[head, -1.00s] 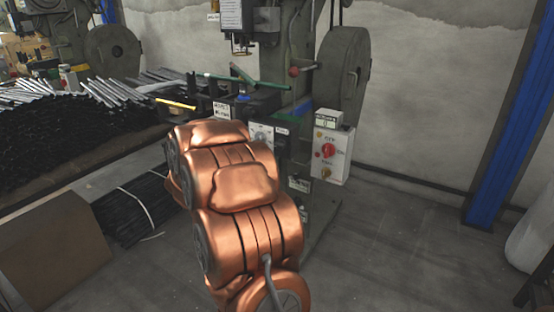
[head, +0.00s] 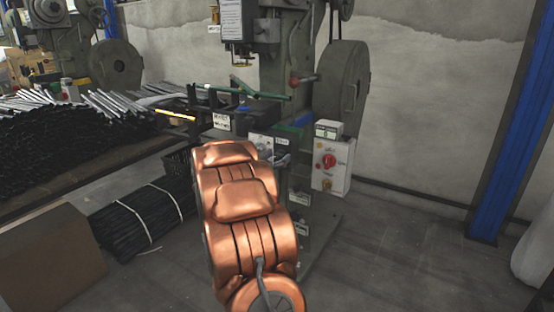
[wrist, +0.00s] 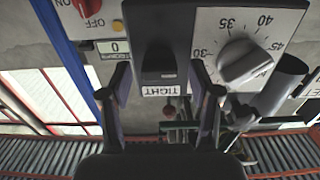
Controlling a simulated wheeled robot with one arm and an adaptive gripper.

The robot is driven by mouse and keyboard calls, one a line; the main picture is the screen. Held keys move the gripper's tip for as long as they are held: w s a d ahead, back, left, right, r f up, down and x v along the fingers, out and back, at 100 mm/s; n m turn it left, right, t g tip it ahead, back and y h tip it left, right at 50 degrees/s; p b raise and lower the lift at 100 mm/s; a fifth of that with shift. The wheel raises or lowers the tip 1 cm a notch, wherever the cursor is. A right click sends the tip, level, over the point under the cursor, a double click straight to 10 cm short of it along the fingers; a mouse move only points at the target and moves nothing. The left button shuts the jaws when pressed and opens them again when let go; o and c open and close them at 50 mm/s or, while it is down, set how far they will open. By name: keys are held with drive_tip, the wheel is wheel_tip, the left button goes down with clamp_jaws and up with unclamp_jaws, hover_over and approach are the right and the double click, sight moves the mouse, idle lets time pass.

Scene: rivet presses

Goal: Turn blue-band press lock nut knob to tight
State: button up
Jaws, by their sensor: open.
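The press (head: 298,60) stands in the middle of the head view, behind my copper-coloured arm. In the wrist view, which looks upside down, a black knob (wrist: 160,62) stands out from a dark plate, above a white label reading TIGHT (wrist: 158,90). My gripper (wrist: 164,92) is open, with one finger to each side of the knob and label. I cannot tell whether either finger touches the knob. In the head view my gripper is mostly hidden by my arm. A blue band is not clear in the wrist view.
Beside the knob is a grey dial (wrist: 243,62) on a numbered white plate, with a grey cylinder (wrist: 280,85) close by. A red switch (head: 329,161) sits on a white box on the press.

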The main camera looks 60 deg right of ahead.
drive_tip(key=shift+d, duration=0.1)
drive_tip(key=shift+c, duration=0.3)
drive_tip(key=c, duration=1.1)
